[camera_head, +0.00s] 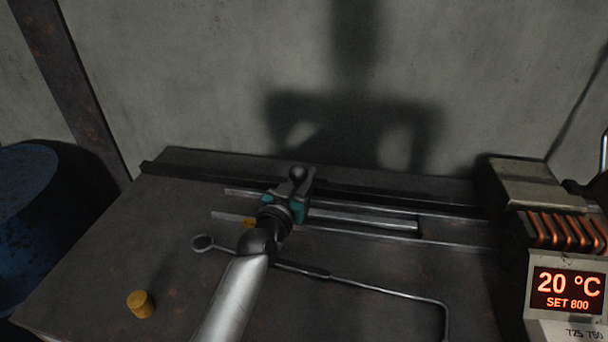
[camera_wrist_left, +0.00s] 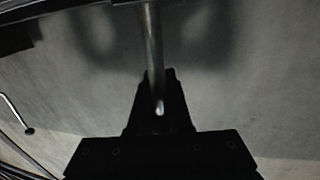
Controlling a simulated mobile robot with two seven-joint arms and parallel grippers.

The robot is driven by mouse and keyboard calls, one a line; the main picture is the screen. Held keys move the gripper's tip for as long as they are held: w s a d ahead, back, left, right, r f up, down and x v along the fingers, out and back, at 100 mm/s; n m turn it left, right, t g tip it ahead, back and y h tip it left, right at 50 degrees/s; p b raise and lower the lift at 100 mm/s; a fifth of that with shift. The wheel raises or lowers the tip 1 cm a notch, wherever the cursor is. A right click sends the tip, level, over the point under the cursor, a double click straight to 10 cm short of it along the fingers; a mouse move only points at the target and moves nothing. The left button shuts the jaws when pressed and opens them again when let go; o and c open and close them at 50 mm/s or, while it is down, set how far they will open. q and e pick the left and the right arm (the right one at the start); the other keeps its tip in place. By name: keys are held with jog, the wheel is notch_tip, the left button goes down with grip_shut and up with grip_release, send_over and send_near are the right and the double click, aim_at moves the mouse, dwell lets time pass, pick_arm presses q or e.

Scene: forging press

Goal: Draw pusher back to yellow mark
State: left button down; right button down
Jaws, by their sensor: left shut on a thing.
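My left gripper (camera_head: 286,204) is at the pusher, its arm reaching up from the bottom of the head view. The pusher's rod (camera_head: 365,218) runs right from there, between two thin rails. The yellow mark (camera_head: 249,223) shows by the front rail, just left of my gripper. In the left wrist view, a metal bar (camera_wrist_left: 152,45) runs down between my dark gripper fingers (camera_wrist_left: 158,100). My gripper hides part of the pusher. My right gripper is in neither view.
A heater with orange coils (camera_head: 565,230) and a 20 °C display (camera_head: 568,290) stands at the right. A blue drum (camera_head: 28,200) stands left.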

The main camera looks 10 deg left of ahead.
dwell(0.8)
pick_arm(q)
jog(key=a+b, duration=0.1)
jog(key=a, duration=0.6)
jog(key=c, duration=0.8)
grip_release()
jog(key=shift+c, duration=0.2)
jog(key=shift+s, duration=0.15)
jog(key=s+a+p, duration=0.2)
jog(key=s+a, duration=0.1)
jog(key=s, duration=1.1)
jog(key=shift+s, duration=0.35)
